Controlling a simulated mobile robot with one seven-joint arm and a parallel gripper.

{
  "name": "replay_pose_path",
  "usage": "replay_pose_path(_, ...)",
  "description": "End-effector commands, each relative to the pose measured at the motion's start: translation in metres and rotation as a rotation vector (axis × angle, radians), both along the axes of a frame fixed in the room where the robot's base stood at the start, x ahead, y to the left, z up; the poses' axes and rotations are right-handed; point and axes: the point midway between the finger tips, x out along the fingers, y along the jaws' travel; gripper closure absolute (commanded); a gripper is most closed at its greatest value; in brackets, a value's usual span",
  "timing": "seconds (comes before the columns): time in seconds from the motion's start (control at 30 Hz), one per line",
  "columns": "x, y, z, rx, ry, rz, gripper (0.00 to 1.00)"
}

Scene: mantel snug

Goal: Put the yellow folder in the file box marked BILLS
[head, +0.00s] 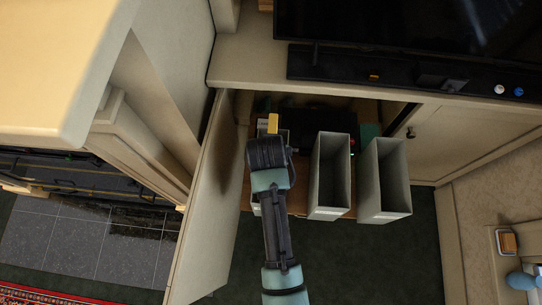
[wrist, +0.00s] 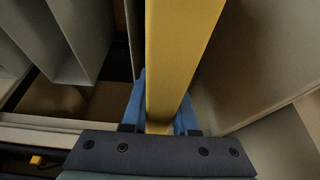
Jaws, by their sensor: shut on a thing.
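The yellow folder (head: 273,123) shows as a small yellow patch just beyond my gripper (head: 271,140). In the wrist view the folder (wrist: 180,55) stands between my blue fingers, which are shut on it. Two pale grey open-topped file boxes, a middle one (head: 328,178) and a right one (head: 386,182), stand at the cabinet opening, right of my gripper. Part of another pale box (head: 255,204) seems to show behind my arm, mostly hidden. Marks on the box fronts are too small to read, so I cannot tell which is BILLS.
An open cabinet door (head: 207,205) stands close on the left of my arm. A shelf top (head: 245,65) with a black screen (head: 420,35) overhangs the opening. Dark objects (head: 305,112) lie deeper inside the cabinet. Dark floor (head: 370,260) in front is clear.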

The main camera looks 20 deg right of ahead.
Motion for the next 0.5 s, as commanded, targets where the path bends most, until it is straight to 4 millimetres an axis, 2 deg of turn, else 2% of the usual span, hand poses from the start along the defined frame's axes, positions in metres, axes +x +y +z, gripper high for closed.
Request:
replay_pose_path(0.13, 0.000, 0.000, -0.012, 0.000, 0.000, 0.000, 1.00)
replay_pose_path(0.3, 0.000, 0.000, -0.036, 0.000, 0.000, -0.001, 1.00)
replay_pose_path(0.5, 0.001, 0.000, -0.042, -0.001, -0.004, -0.001, 1.00)
